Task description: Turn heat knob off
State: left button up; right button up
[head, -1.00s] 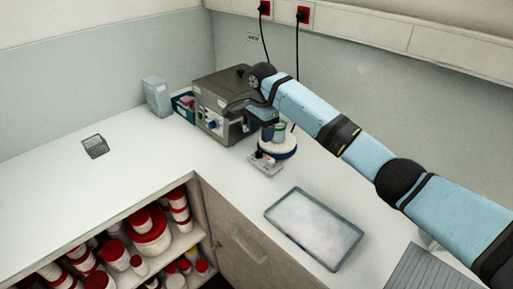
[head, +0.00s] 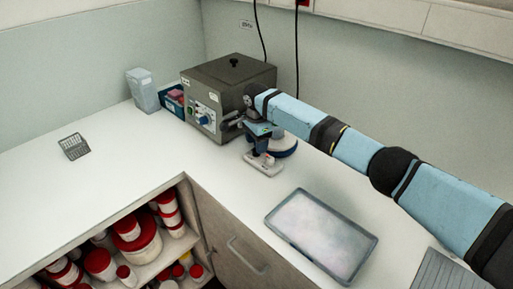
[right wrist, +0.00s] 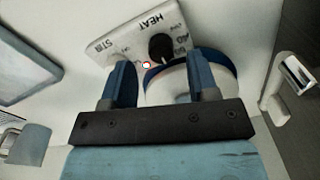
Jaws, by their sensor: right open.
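The hotplate stirrer (head: 264,164) stands on the counter in front of the metal box, its round top partly hidden by my right arm in the head view. In the right wrist view its white panel (right wrist: 110,43) carries the words HEAT and STIR. The black heat knob (right wrist: 160,47) shows beside the HEAT label. A round blue-rimmed plate lies behind the fingers. My right gripper (right wrist: 160,62) is open, its two blue fingers on either side of the knob in that view; contact cannot be told. The stir knob is hidden, probably by the left finger. My left gripper is not in view.
A metal water-bath box (head: 230,80) with a blue dial stands behind the stirrer. A grey tray (head: 320,235) lies at the front right. A calculator (head: 74,147) lies at the left. Red-lidded jars fill the shelf below. The left counter is largely clear.

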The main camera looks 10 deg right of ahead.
jog(key=shift+f, duration=1.35)
